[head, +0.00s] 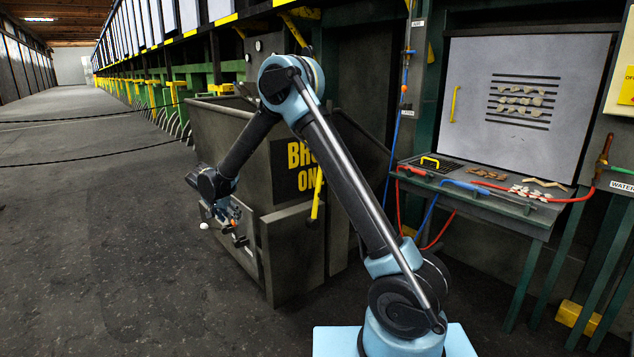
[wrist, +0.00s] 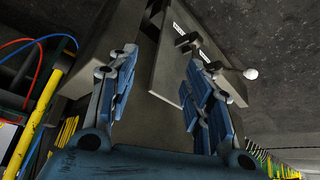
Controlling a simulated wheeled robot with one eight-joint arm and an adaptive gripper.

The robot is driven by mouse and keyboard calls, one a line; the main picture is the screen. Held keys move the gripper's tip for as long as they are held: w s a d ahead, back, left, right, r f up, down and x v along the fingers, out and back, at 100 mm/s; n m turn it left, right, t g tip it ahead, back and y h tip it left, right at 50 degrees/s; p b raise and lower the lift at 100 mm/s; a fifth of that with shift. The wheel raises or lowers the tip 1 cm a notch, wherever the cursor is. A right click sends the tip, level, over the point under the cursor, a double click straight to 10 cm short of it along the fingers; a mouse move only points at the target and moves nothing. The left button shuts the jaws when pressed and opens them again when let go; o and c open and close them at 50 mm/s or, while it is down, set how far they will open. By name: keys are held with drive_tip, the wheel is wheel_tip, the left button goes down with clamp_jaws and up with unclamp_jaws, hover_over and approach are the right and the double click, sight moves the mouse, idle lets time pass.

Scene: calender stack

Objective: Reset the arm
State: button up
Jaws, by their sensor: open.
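My gripper (head: 238,226) hangs low at the end of my bent arm, in front of the dark grey bin (head: 285,240) in the head view. In the wrist view my gripper (wrist: 160,62) has its two blue-padded fingers wide apart, with nothing held between them. A grey panel with small white labels (wrist: 172,50) shows behind and between the fingers. I cannot tell whether any finger touches it. A small white ball-like knob (head: 204,226) is left of the gripper in the head view, and it also shows beyond the right finger in the wrist view (wrist: 250,73).
The bin has yellow lettering and a yellow handle (head: 317,195). At right a work table (head: 500,205) carries hoses, tools and small pieces under a pale panel (head: 530,75). A row of green machines (head: 150,97) runs back at left. The dark floor (head: 90,240) at left is open, crossed by ropes.

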drive_tip(key=s+d+r+g, duration=0.1)
drive_tip(key=d+r, duration=0.4)
drive_tip(key=d, duration=0.4)
drive_tip(key=s+d+r+n, duration=0.15)
drive_tip(key=d+r, duration=0.25)
drive_tip(key=d, duration=0.5)
drive_tip(key=s+d+r+g, duration=0.1)
drive_tip(key=s+d+r, duration=0.1)
drive_tip(key=d+r, duration=0.5)
drive_tip(key=s+d+g, duration=0.1)
drive_tip(key=s+d, duration=0.4)
drive_tip(key=d, duration=0.4)
drive_tip(key=s+d, duration=0.6)
drive_tip(key=d, duration=0.2)
drive_tip(key=s+d+f, duration=0.3)
drive_tip(key=s+d, duration=0.1)
drive_tip(key=s, duration=0.3)
drive_tip(key=s+d+f+n+y, duration=0.1)
drive_tip(key=s+d+f, duration=0.2)
drive_tip(key=s, duration=0.5)
drive_tip(key=s+d+f+n+y, duration=0.1)
drive_tip(key=s+d+f, duration=0.2)
drive_tip(key=s, duration=0.5)
drive_tip(key=shift+d+g, duration=0.4)
drive_tip(key=shift+d, duration=0.45)
drive_tip(key=shift+w+f, duration=0.15)
drive_tip(key=shift+w, duration=0.3)
